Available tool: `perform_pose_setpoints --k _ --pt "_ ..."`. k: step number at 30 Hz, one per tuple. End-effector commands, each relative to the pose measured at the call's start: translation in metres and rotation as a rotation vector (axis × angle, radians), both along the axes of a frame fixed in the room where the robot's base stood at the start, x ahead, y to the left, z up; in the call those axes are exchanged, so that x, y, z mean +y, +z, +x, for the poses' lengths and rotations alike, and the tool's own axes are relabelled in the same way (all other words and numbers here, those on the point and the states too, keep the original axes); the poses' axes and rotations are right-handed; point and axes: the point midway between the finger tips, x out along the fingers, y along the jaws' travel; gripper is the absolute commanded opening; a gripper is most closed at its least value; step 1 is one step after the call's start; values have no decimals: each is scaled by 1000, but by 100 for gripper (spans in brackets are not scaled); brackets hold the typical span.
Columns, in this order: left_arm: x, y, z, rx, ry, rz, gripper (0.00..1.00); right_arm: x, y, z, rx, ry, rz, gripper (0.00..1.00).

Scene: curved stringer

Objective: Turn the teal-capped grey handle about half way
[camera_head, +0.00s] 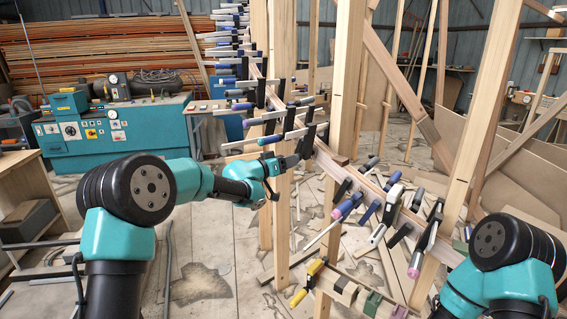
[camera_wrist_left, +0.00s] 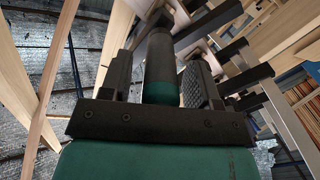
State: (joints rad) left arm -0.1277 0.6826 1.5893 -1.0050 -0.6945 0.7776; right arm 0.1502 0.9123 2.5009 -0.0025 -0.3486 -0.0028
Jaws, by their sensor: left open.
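The grey handle (camera_wrist_left: 160,62) with its teal cap (camera_wrist_left: 161,93) shows in the left wrist view, cap end towards my palm. It lies lengthwise between the two fingers of my left gripper (camera_wrist_left: 157,76). The gripper is open around it, with a visible gap on the left finger's side and a narrower one on the right. In the head view my left gripper (camera_head: 291,160) reaches in among the clamps by the wooden posts, and I cannot clearly pick out the handle there. My right gripper is out of view.
Many clamps with dark bars and coloured handles line the curved stringer (camera_head: 340,168), close around my left gripper. Wooden posts (camera_head: 345,80) stand beside it. A yellow-handled clamp (camera_head: 308,282) sits lower down. A teal machine (camera_head: 115,130) stands at the back left.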

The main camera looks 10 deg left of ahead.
Motion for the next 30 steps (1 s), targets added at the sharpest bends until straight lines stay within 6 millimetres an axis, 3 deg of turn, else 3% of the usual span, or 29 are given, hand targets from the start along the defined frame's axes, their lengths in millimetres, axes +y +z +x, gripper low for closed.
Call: perform_pose_setpoints --k 10,30 --pt "18 1 -18 0 2 -1 56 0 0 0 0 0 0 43" --pt "102 0 -110 0 2 0 56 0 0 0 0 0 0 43"
